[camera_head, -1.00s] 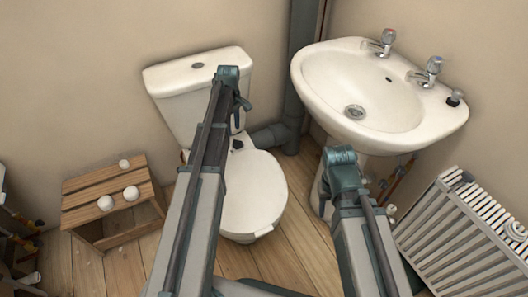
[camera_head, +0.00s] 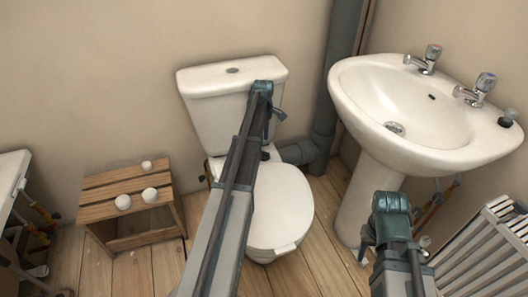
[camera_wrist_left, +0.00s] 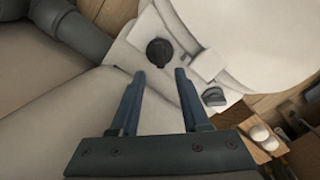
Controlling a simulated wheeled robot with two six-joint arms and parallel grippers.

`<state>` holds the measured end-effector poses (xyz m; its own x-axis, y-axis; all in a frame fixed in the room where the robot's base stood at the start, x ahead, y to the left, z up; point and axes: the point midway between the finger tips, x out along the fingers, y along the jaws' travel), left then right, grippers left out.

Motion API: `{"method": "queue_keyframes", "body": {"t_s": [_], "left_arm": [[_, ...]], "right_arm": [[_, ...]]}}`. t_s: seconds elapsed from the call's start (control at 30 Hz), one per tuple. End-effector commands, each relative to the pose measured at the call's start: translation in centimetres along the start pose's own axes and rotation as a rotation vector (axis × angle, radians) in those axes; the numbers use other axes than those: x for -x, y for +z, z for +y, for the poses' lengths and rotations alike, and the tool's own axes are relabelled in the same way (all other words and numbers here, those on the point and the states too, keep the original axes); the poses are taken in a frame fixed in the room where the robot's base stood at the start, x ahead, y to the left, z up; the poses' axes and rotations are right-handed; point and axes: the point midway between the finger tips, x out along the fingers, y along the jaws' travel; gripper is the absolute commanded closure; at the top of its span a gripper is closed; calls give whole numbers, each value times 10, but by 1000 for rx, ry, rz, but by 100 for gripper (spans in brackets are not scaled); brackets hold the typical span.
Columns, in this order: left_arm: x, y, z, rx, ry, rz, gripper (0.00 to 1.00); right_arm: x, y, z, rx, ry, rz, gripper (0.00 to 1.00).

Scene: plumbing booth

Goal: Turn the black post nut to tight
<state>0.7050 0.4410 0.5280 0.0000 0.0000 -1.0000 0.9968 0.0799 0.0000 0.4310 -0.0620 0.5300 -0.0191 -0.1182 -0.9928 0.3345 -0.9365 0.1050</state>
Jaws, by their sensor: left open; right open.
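In the left wrist view two black fittings sit on the white ledge behind the toilet seat: a round black knob (camera_wrist_left: 160,52) and a smaller winged one (camera_wrist_left: 214,96). I cannot tell which is the post nut. A small dark fitting (camera_head: 265,155) shows at the seat's back edge in the head view. My left gripper (camera_wrist_left: 160,74) is open and empty, its fingertips pointing at the round knob, apparently short of it. In the head view my left gripper (camera_head: 275,118) hangs before the cistern. My right gripper (camera_head: 366,248) is open and empty near the basin pedestal.
The toilet cistern (camera_head: 232,100) stands behind the lowered seat lid (camera_head: 280,210). A basin (camera_head: 430,140) on a pedestal and a radiator (camera_head: 490,255) are at right. A grey pipe (camera_head: 335,90) runs up the wall.

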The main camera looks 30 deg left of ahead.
Motion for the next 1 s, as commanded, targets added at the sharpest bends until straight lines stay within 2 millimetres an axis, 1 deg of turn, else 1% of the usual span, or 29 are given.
{"method": "queue_keyframes", "body": {"t_s": [0.03,0.3,0.43,0.57,0.83,0.87,1.0], "left_arm": [[-10,0,0,-1,0,0,54],[-44,0,0,-1,0,0,54],[-58,0,0,-1,0,0,54],[-65,0,0,-1,0,0,54],[-64,0,0,-1,0,0,54],[-64,0,0,-1,0,0,56],[-64,0,0,-1,0,0,81]], "right_arm": [[-10,-1,-1,1,-1,0,50],[-44,-3,-6,7,-5,3,50],[-58,-4,-7,7,-6,3,50],[-64,-4,-8,6,-6,3,50],[-63,-4,-8,6,-6,3,50],[-63,-4,-8,6,-6,3,50],[-63,-4,-8,6,-6,3,50]]}}
